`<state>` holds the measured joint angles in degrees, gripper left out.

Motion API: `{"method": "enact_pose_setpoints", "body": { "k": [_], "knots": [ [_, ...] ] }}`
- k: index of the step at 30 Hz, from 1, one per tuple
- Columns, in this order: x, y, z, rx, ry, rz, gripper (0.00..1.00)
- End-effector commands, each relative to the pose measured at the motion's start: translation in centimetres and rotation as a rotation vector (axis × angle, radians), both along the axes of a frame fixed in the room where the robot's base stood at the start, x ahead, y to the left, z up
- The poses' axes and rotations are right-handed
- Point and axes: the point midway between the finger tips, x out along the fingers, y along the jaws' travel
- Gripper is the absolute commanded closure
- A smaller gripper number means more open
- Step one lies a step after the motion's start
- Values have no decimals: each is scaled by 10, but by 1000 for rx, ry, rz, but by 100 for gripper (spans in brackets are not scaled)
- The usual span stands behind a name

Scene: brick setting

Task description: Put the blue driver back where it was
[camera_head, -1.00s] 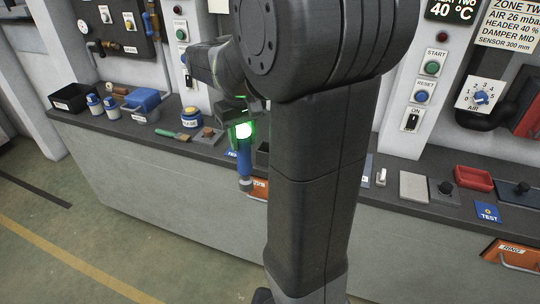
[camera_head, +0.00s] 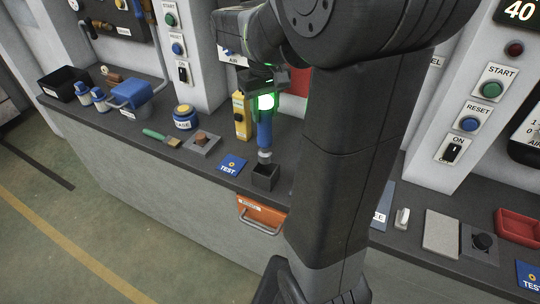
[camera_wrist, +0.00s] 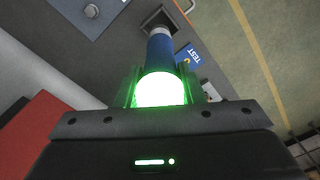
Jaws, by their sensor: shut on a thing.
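The blue driver (camera_head: 264,132) hangs upright in my gripper (camera_head: 265,94), which is shut on its upper part beside a bright green glow. In the wrist view the driver (camera_wrist: 160,50) points away from my gripper (camera_wrist: 157,98). A small black square holder (camera_head: 265,181) stands on the bench directly below the driver's grey tip. The holder (camera_wrist: 151,23) also shows past the tip in the wrist view. The tip is at or just above the holder's opening; I cannot tell whether it is inside.
A blue TEST card (camera_head: 233,164) lies left of the holder, and a yellow box (camera_head: 241,116) stands behind. A grey block with a brown knob (camera_head: 202,141), a brush (camera_head: 161,137) and a jar (camera_head: 185,117) are further left.

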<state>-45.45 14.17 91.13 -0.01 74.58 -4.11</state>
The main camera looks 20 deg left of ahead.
Motion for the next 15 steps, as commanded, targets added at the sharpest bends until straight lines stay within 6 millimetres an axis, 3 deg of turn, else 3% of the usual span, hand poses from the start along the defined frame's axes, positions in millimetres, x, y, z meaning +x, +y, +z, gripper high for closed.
{"method": "enact_pose_setpoints", "body": {
  "k": [6,15],
  "knots": [
    [-1,-1,-39,-3,3,0,100],
    [-1,-1,-72,-4,3,0,100]
  ]
}}
